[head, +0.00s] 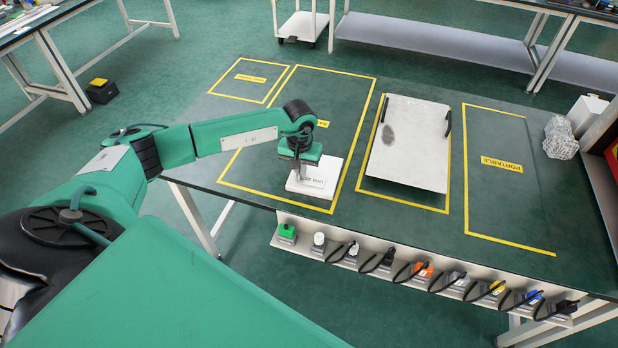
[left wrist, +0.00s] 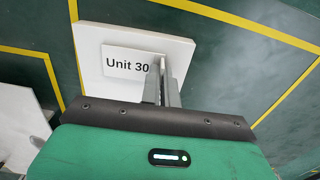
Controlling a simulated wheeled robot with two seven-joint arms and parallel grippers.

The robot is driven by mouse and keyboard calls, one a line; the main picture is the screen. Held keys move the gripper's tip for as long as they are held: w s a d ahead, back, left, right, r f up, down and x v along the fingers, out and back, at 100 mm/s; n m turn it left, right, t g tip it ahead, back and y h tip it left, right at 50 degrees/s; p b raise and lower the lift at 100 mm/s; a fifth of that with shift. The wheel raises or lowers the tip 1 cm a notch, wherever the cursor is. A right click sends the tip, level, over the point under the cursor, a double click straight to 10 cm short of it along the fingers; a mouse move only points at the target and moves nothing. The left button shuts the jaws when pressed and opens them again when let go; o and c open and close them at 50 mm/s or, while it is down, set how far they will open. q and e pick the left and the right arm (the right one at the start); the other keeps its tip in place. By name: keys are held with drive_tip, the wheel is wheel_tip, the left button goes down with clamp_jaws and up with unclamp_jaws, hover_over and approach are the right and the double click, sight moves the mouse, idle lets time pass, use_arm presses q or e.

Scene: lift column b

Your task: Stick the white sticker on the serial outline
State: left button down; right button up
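A flat white block (head: 298,187) stands on the table inside a yellow-taped area; it also shows in the left wrist view (left wrist: 90,70). A white label reading "Unit 30" (head: 314,182) lies at its top, and in the left wrist view the label (left wrist: 122,62) has a thin grey edge. My left gripper (head: 299,168) points down at the block. In the left wrist view its fingers (left wrist: 163,72) are close together at the label's right end. I cannot tell whether they pinch anything. No separate serial outline is clear; the fingers hide part of the block.
A light panel with dark handles (head: 412,155) lies right of the block in another taped area. A rack (head: 440,280) of several small coloured items runs along the table's front edge. A clear crumpled object (head: 560,138) is at the right. The taped area marked portable (head: 500,210) is empty.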

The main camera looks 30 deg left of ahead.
use_arm(q)
drive_tip(key=shift+r+p, duration=0.5)
drive_tip(key=shift+r, duration=0.65)
drive_tip(key=shift+r+p, duration=1.15)
drive_tip(key=shift+r, duration=1.7)
use_arm(e)
drive_tip(key=shift+w+a+r, duration=0.1)
drive_tip(key=shift+a+r, duration=0.05)
drive_tip(key=shift+r, duration=0.7)
drive_tip(key=shift+w+a+r, duration=0.1)
drive_tip(key=shift+a+r, duration=0.05)
drive_tip(key=shift+r, duration=0.65)
